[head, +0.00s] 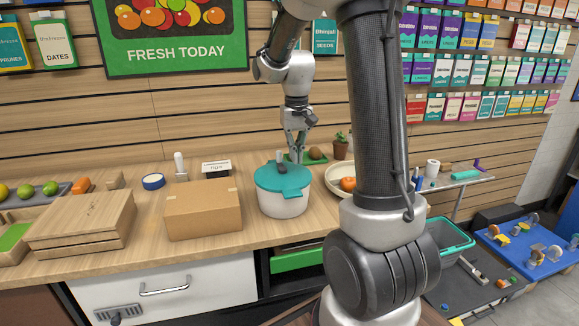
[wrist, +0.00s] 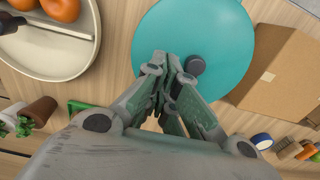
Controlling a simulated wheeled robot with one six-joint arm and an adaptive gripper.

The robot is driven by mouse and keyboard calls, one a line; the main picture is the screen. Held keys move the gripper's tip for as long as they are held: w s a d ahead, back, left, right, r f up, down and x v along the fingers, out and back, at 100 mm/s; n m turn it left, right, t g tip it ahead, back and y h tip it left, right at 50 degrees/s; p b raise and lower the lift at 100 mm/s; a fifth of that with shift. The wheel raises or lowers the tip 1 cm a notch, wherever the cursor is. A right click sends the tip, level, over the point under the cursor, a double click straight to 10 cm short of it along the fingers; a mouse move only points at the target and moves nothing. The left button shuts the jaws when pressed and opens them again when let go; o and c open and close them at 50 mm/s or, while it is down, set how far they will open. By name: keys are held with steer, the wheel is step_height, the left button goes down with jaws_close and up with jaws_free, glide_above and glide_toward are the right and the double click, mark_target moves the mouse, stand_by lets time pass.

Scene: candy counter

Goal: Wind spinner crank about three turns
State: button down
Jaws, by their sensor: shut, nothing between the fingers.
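The spinner is a white bowl (head: 284,207) with a teal lid (head: 290,182), standing on the wooden counter. A dark crank knob (head: 281,159) stands up off-centre on the lid. My gripper (head: 297,158) is shut and empty, pointing down just above the lid beside the knob. In the wrist view the fingertips (wrist: 166,60) are over the teal lid (wrist: 210,25), and the knob (wrist: 195,65) is just to their right, outside the fingers. I cannot tell whether a finger touches the knob.
A cardboard box (head: 203,213) stands close left of the spinner, with a wooden box (head: 80,222) farther left. A cream tray with fruit (head: 338,190) is at the right. Small potted plants (head: 341,146) stand behind. The strip before the spinner is clear.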

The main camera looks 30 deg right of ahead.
steer(key=shift+w+a, duration=0.3)
steer(key=shift+w, duration=0.15)
steer(key=shift+w+r, duration=0.15)
steer(key=shift+w, duration=0.55)
steer(key=shift+w+a, duration=0.45)
steer(key=shift+w, duration=0.05)
